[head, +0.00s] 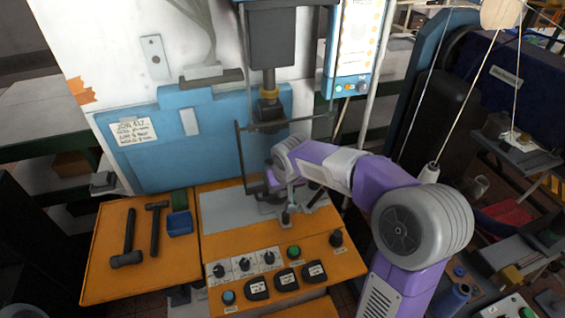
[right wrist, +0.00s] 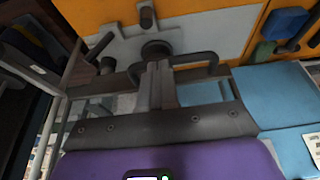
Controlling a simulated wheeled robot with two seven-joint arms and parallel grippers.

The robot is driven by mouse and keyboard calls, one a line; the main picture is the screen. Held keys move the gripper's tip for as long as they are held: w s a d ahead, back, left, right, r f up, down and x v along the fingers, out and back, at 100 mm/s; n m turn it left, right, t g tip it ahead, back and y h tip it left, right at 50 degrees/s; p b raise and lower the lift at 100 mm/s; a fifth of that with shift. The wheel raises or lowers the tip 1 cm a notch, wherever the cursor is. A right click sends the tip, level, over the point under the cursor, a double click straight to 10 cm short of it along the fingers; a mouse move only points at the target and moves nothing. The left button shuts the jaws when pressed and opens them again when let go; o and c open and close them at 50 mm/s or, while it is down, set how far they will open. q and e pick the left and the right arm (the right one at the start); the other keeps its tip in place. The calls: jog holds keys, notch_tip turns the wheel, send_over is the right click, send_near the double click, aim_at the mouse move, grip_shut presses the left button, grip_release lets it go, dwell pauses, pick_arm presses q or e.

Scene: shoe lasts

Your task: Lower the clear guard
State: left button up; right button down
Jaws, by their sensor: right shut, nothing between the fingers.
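The clear guard (head: 241,150) shows in the head view as a thin dark frame around a see-through panel, in front of the press head. Its lower part is partly hidden behind my right wrist. My right gripper (head: 289,192) is at the front of the press, low over the grey plate. My left gripper is not in view.
The orange bench (head: 222,262) carries knobs, dials and buttons in front of the grey plate (head: 222,212). Two hammers (head: 128,235) and a blue tray (head: 180,222) lie at the left. A blue panel (head: 165,165) stands behind. Cluttered machinery fills the right.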

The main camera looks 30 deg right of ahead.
jog(key=d+p+v, duration=0.1)
jog(key=p+v, duration=0.1)
jog(key=v, duration=1.1)
jog(key=shift+w+a+r, duration=0.15)
jog(key=shift+a+r, duration=0.05)
jog(key=shift+a, duration=0.2)
